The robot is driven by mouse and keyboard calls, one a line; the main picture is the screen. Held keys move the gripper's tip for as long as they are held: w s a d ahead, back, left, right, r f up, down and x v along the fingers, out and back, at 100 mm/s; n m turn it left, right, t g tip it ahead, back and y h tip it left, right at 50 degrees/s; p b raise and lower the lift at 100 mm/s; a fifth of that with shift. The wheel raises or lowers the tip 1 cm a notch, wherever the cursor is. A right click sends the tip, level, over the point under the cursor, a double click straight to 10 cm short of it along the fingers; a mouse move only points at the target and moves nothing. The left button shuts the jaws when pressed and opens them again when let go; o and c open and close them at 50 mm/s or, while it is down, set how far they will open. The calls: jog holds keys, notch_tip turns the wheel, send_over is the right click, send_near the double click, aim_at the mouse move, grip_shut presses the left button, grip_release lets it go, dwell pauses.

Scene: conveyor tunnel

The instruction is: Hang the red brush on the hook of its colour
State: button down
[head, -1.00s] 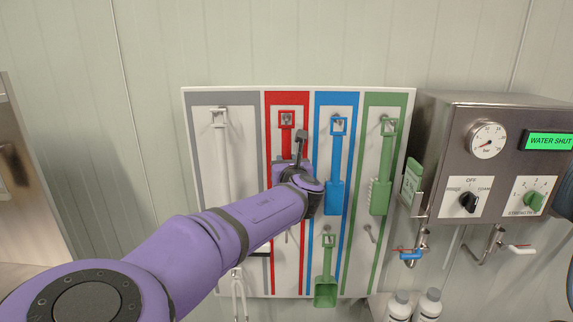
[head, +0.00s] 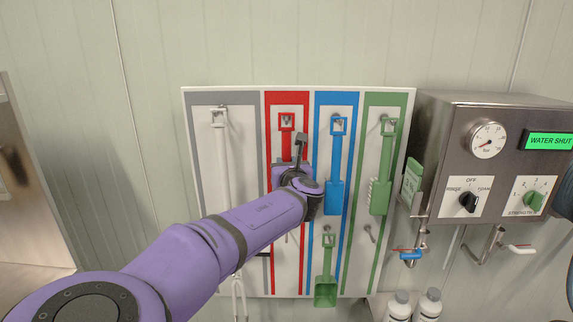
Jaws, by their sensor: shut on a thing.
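The red brush shows its square handle loop (head: 286,122) at the top of the red-framed column of the wall board. The red column's hook (head: 286,117) appears inside that loop. I cannot tell whether the loop rests on the hook or is just in front of it. My gripper (head: 301,145) is shut on the brush's handle below the loop. My purple wrist and the gripper hide the lower handle and most of the brush head.
A white tool (head: 220,122), a blue brush (head: 335,195) and a green brush (head: 383,185) hang on neighbouring hooks. A steel control box (head: 450,135) juts out right of the board (head: 222,97).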

jog(key=shift+f, duration=0.5)
jog(key=c, duration=0.8)
grip_release()
jog(key=s+d, duration=0.1)
jog(key=s, duration=0.9)
jog(key=shift+s+d, duration=0.3)
jog(key=shift+d, duration=0.1)
